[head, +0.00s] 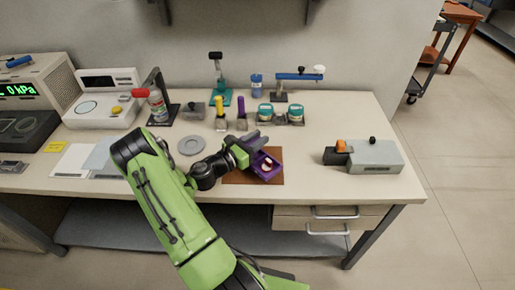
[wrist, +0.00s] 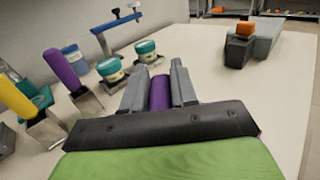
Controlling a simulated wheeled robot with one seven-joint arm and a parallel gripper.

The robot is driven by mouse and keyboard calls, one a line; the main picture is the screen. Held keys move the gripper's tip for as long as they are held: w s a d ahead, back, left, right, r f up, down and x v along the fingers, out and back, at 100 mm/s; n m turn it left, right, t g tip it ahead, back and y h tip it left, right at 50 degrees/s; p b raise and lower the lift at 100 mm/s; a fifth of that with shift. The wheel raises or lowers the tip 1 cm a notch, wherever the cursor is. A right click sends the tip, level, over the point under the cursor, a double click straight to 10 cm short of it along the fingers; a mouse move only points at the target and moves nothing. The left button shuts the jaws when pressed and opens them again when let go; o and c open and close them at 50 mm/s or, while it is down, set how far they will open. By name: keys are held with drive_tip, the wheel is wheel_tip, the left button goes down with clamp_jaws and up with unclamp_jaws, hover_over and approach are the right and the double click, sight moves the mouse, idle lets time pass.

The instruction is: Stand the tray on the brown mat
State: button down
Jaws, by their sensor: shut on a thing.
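The purple tray (head: 261,172) is at the right part of the brown mat (head: 238,179) in the head view, with small pale and dark things inside it. I cannot tell whether it touches the mat or is held just above it. My gripper (head: 257,146) is at the tray's back side, shut on it. In the wrist view a purple part of the tray (wrist: 159,93) sits between the two grey fingers of my gripper (wrist: 158,85). The rest of the tray is hidden there. The left part of the mat is bare but partly covered by my arm.
Two teal-lidded jars (head: 295,113) stand behind the mat, beside the yellow-handled (head: 220,108) and purple-handled (head: 241,106) tools in holders. A grey disc (head: 191,145) lies left.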

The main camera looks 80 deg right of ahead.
drive_tip(key=shift+w+f, duration=0.1)
drive_tip(key=shift+f, duration=0.8)
drive_tip(key=shift+f, duration=0.15)
drive_tip(key=c, duration=0.9)
unclamp_jaws()
drive_tip(key=shift+r, duration=0.2)
drive_tip(key=p+v, duration=0.1)
drive_tip(key=v, duration=1.1)
drive_tip(key=shift+f, duration=0.1)
